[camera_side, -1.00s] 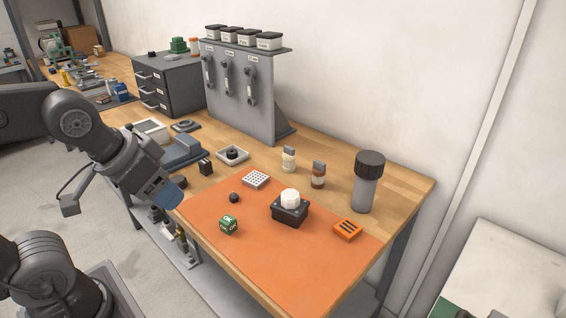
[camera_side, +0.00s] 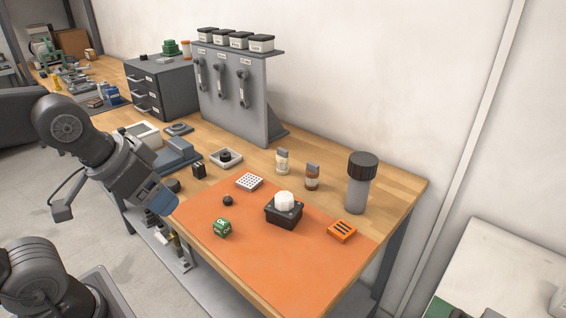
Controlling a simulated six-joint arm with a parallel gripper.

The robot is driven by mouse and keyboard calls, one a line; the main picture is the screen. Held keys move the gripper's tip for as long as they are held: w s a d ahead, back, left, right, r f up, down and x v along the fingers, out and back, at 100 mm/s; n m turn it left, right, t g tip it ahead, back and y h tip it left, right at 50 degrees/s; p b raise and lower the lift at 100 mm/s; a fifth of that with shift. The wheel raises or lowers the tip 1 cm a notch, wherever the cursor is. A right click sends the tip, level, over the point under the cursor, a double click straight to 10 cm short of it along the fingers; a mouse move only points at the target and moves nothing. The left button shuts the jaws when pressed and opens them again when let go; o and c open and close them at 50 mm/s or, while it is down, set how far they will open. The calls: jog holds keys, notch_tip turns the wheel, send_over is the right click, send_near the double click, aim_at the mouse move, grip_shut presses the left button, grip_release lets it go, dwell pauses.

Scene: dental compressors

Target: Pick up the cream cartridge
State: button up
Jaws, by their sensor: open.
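A small cream cartridge (camera_side: 282,163) with a grey top stands upright on the bare wood behind the orange mat (camera_side: 270,262). A similar brown cartridge (camera_side: 312,179) stands just to its right. My gripper (camera_side: 166,203) is at the left edge of the table, near the mat's left corner, well apart from the cream cartridge. It is open, and I see nothing held in it. Its fingertips are small and hard to make out in this view.
A tall grey cylinder (camera_side: 357,192) stands at right. A grey panel (camera_side: 235,95) stands behind.

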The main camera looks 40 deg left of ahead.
jog(key=w+a+r, duration=0.2)
jog(key=w+r, duration=0.1)
jog(key=w, duration=0.8)
send_over(281, 156)
jog(key=s, duration=0.6)
notch_tip(281, 156, down, 12)
jog(key=x, duration=0.7)
jog(key=shift+w+d+f, duration=0.2)
jog(key=shift+f, duration=0.15)
jog(key=shift+a+x, duration=0.2)
jog(key=shift+x, duration=2.85)
jog(key=shift+r, duration=0.1)
jog(key=c, duration=1)
